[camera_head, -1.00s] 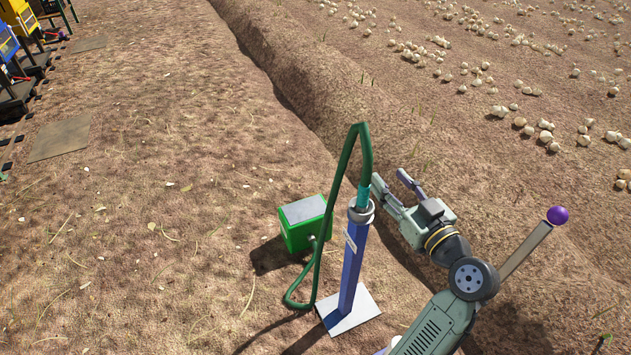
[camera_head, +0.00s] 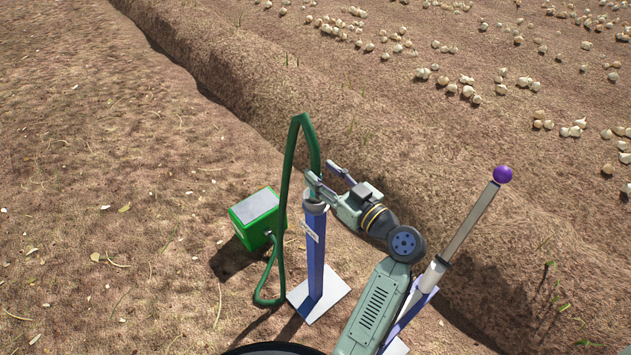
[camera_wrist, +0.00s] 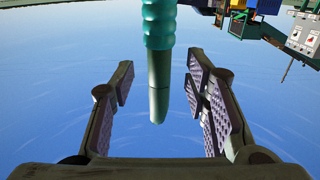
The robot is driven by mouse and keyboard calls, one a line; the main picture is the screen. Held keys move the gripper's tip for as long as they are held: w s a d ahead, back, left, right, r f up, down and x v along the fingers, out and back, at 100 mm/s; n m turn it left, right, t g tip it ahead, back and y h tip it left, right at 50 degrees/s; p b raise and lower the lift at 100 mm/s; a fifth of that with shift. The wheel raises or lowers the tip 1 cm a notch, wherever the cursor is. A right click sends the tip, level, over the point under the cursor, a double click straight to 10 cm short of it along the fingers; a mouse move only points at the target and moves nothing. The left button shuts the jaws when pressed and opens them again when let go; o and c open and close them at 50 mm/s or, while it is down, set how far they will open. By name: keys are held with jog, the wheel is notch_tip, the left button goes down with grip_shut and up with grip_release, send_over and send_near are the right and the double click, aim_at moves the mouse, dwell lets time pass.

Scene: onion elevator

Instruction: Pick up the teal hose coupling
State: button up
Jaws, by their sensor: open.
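The teal hose coupling (camera_wrist: 161,28) is at the top centre of the wrist view, with a ribbed upper part and a smooth round lower part. It lies between the two fingers of my gripper (camera_wrist: 160,84), which are open with a gap on each side. In the head view my gripper (camera_head: 321,173) is at the top of the blue post (camera_head: 316,262), where the green hose (camera_head: 290,160) comes down. One finger mostly hides the coupling there.
The post stands on a pale square base plate (camera_head: 335,292). A green box (camera_head: 258,216) with a grey top is to its left, and the hose loops low between them. A purple-tipped pole (camera_head: 470,232) stands at the right. Onions lie across the field behind.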

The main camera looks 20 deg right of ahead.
aim_at(319, 170)
jog(key=shift+p+x, duration=0.4)
jog(key=shift+x, duration=1.2)
jog(key=shift+c, duration=0.2)
grip_shut()
